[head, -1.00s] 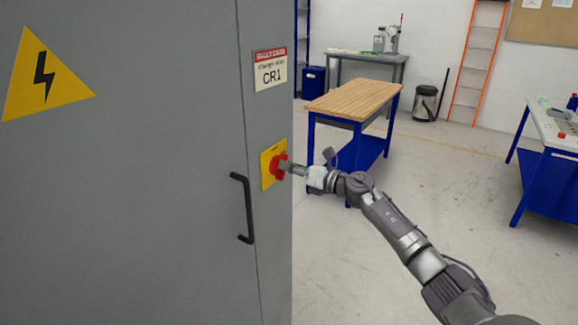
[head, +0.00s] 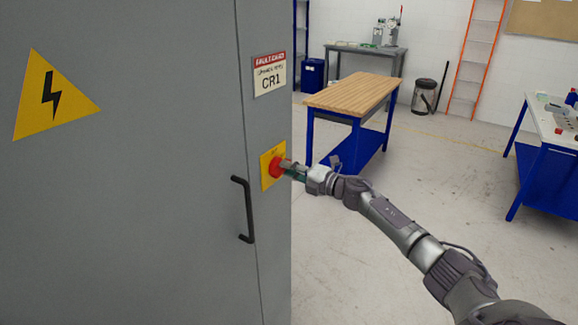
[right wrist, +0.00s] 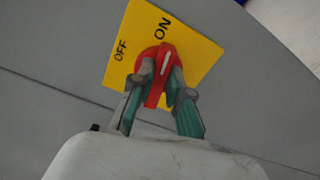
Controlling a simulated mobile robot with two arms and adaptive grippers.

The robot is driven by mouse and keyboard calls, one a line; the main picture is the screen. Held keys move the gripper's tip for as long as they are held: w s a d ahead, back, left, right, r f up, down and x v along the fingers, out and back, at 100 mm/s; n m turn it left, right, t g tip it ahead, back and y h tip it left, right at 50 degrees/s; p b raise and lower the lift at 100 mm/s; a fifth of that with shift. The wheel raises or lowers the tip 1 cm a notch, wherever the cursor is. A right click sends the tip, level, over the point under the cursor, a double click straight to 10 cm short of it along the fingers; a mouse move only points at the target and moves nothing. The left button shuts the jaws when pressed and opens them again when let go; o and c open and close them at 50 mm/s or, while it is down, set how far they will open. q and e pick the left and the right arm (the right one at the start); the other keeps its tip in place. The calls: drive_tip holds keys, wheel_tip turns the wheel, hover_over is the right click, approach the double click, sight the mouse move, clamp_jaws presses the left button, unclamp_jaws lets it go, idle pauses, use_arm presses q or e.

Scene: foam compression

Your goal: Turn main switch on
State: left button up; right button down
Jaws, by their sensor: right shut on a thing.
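The main switch is a red rotary knob (head: 275,167) on a yellow plate (head: 265,178) on the grey cabinet's narrow side panel. In the right wrist view the red knob (right wrist: 165,58) has a white mark that points toward the word ON on the yellow plate (right wrist: 195,50); the word OFF is to the left. My right gripper (head: 287,166) is at the knob. In the right wrist view its two fingers (right wrist: 160,93) are shut on the knob's handle, one on each side. My left gripper is not in view.
The grey cabinet (head: 130,200) fills the left side, with a black door handle (head: 246,208) below and left of the switch. A wooden-topped blue table (head: 352,97) stands behind my arm. A second workbench (head: 545,150) is at the right. The floor between is clear.

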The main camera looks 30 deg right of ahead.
drive_tip(key=shift+m+p, duration=0.4)
drive_tip(key=shift+m, duration=0.7)
drive_tip(key=shift+f, duration=0.1)
drive_tip(key=c, duration=1.1)
unclamp_jaws()
drive_tip(key=v, duration=1.2)
drive_tip(key=shift+f, duration=0.1)
